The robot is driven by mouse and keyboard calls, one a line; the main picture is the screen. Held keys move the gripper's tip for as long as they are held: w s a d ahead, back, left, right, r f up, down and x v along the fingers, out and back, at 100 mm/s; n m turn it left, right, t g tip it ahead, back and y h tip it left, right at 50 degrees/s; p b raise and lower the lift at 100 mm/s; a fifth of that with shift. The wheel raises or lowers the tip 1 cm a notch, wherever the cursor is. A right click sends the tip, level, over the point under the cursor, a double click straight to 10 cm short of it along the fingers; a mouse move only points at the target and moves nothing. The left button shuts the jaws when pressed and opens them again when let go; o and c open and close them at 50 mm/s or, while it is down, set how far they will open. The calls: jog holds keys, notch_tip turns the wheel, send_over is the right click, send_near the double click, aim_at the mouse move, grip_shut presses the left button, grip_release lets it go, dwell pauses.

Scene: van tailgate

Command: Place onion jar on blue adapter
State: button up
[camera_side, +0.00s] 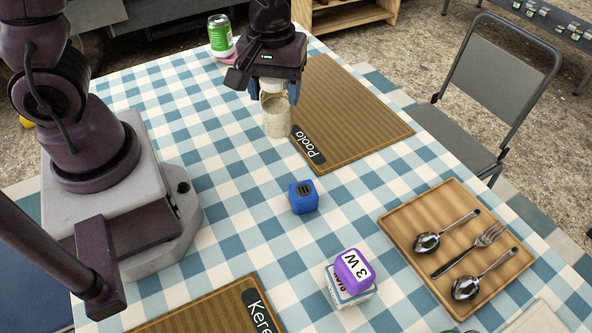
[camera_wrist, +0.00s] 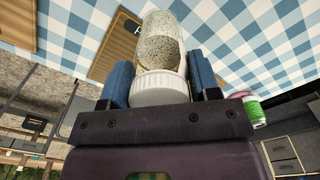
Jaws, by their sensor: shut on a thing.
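The onion jar (camera_side: 277,116) is a clear jar of pale granules with a white lid. My gripper (camera_side: 274,92) is shut on it near the lid and holds it upright at the left edge of the far brown placemat. I cannot tell whether the jar's bottom touches the table. In the wrist view the jar (camera_wrist: 160,45) sits between my two blue fingers (camera_wrist: 160,88), white lid nearest the wrist. The blue adapter (camera_side: 303,196) is a small blue cube with a dark mark on top. It stands on the checked cloth, nearer the camera than the jar, with nothing on it.
A purple block (camera_side: 353,269) sits on a white box (camera_side: 350,292) at the front. A wooden tray (camera_side: 400,215) with spoons and a fork is at right. A green can (camera_side: 220,36) stands behind. The cloth between jar and blue adapter is clear.

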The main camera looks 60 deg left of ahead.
jog(key=d+r+n, duration=0.1)
jog(key=d+r, duration=0.1)
jog(key=d, duration=0.8)
jog(key=shift+a+f+n, duration=0.1)
jog(key=shift+f+n, duration=0.4)
jog(key=shift+f, duration=1.5)
jog(key=shift+f+n, duration=0.5)
jog(key=shift+f, duration=1.5)
jog(key=shift+f, duration=0.1)
jog(key=o, duration=1)
